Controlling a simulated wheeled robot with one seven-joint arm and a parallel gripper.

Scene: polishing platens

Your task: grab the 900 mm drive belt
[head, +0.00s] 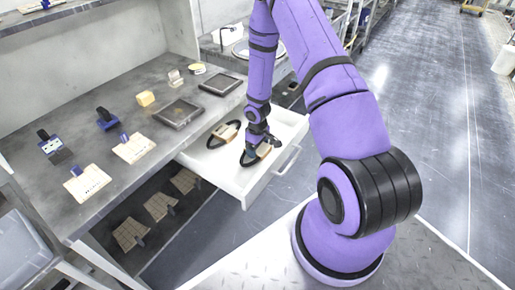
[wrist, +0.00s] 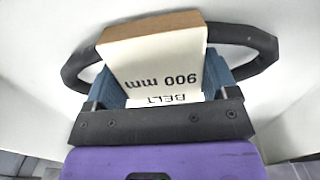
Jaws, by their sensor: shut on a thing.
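The 900 mm drive belt (wrist: 254,38) is a black loop around a pale block with a wooden edge, labelled "900 mm" and "BELT" upside down in the wrist view. My gripper (wrist: 165,88) is shut on the block, one blue-grey finger at each side. In the head view my gripper (head: 262,144) is low in the open white drawer (head: 228,178), over this belt (head: 246,160). Whether the belt touches the drawer floor is unclear. A second belt (head: 223,133) of the same kind lies in the drawer, to the left and behind.
The grey bench (head: 95,140) left of the drawer holds dark trays (head: 179,113), a yellow block (head: 146,98), pale cards (head: 88,183) and blue-and-black items. Tan plates (head: 160,206) lie on a shelf below. The drawer's walls surround my gripper. Open floor lies at the right.

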